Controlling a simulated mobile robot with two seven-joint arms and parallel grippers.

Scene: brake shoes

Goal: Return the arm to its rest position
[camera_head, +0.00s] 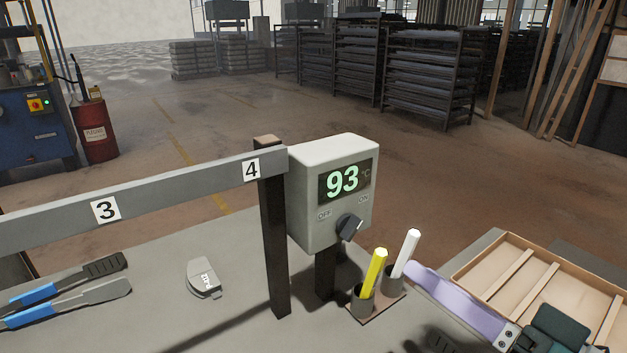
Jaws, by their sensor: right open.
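The rest of my right arm is cut off by the frame edge. My left gripper and left arm are not in view.
A control box (318,205) reading 93 stands on the grey table, beside a holder with yellow (375,270) and white (406,254) sticks. Blue-handled tools (40,293) lie left. A numbered rail (150,182) crosses above the table.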

